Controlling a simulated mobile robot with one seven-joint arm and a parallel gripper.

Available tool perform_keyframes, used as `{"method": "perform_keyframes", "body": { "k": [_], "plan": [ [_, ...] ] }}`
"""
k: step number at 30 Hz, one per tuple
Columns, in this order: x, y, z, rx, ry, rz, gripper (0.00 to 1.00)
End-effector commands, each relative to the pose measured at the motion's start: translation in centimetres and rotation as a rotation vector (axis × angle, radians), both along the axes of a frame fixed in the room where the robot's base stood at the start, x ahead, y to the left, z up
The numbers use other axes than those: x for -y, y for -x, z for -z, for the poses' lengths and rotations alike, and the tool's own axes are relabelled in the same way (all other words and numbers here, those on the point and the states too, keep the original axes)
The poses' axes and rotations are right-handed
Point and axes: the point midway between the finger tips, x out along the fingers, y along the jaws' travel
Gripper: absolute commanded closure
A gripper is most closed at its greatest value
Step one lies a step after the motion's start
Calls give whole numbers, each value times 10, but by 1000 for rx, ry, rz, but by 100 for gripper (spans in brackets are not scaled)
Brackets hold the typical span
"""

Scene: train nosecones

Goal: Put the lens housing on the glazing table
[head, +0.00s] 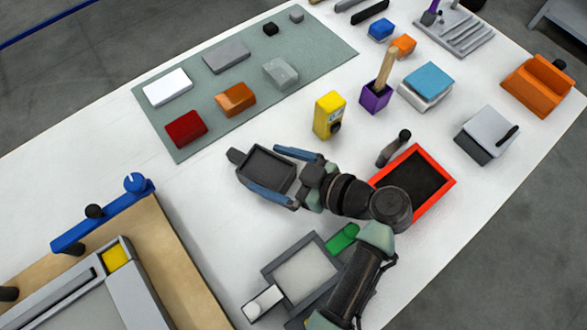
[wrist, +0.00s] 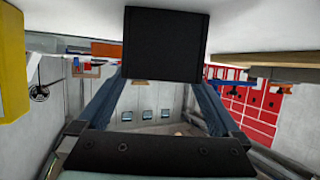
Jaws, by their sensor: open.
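A dark grey box-like part with a raised rim and a small tab at its left end, which looks like the lens housing (head: 268,168), sits on the white worktop. In the wrist view it seems to be the black block (wrist: 165,45) ahead. My gripper (head: 270,172) is open, with one blue finger on each side of this part; I cannot tell whether they touch it. The fingers also flank the block in the wrist view (wrist: 160,85). A tan board with a grey frame, seemingly the glazing table (head: 165,255), is at the lower left, partly cut off.
A green mat (head: 205,120) holds several blocks. A yellow device (head: 328,114) stands behind my gripper. A red-rimmed tray (head: 440,190) and a grey fixture (head: 305,275) flank my arm. White worktop between mat and board is clear.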

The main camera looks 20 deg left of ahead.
Motion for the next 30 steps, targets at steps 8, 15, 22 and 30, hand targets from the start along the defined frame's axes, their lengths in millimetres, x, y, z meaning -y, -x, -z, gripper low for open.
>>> {"method": "perform_keyframes", "body": {
  "k": [8, 15, 22, 30],
  "plan": [
    [15, 3, -8, 2, 1, 3, 0],
    [63, 16, -28, 4, 1, 6, 0],
    [97, 26, -46, 1, 0, 4, 0],
    [108, 29, -50, -1, 3, 3, 0]
  ]
}}
